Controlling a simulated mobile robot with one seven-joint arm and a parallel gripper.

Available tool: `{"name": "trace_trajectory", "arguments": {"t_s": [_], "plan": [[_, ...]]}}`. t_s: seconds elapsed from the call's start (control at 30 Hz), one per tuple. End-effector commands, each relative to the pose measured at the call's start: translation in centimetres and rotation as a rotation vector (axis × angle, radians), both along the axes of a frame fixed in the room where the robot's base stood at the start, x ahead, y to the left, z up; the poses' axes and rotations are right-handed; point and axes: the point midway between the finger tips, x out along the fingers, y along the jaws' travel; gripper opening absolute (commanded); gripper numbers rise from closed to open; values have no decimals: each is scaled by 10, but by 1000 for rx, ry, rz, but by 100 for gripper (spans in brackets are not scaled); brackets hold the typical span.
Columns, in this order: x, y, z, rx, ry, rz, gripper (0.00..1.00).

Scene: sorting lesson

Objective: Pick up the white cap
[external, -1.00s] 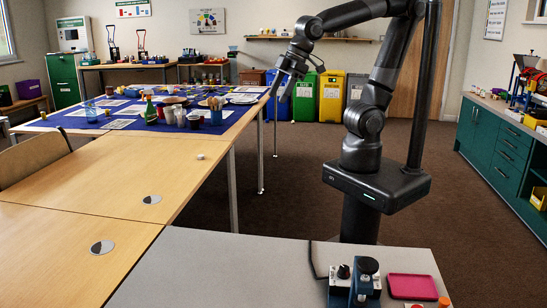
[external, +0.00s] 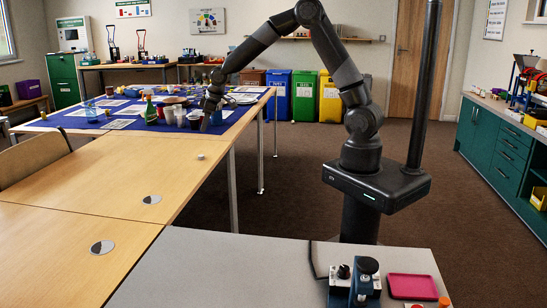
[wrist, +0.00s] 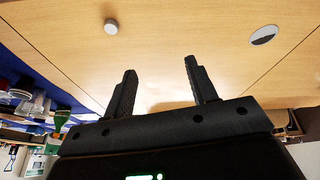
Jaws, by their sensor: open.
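A small white cap (external: 201,156) lies on the bare wooden table near its right edge, in front of the blue cloth. In the wrist view the cap (wrist: 111,26) is at the top, left of centre, beyond the fingertips. My gripper (wrist: 160,67) is open with nothing between its fingers. In the external view my gripper (external: 206,127) hangs fingers down over the table's right side, behind the cap and apart from it.
Cups and jars (external: 180,116) and a green bottle (external: 150,110) stand on the blue cloth close to the left of my gripper. A round disc (external: 152,199) lies in the table top. The wood around the cap is clear.

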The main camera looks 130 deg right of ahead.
Motion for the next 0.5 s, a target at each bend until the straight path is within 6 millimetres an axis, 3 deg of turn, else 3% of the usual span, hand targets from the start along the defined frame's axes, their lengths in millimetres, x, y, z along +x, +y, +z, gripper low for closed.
{"name": "trace_trajectory", "arguments": {"t_s": [0.03,0.2,0.33,0.5], "plan": [[-13,-23,-18,14,-8,-33,52],[-44,-76,-57,36,-41,-101,52],[-59,-97,-74,42,-59,-131,52],[-61,-106,-89,45,-64,-140,52]]}}
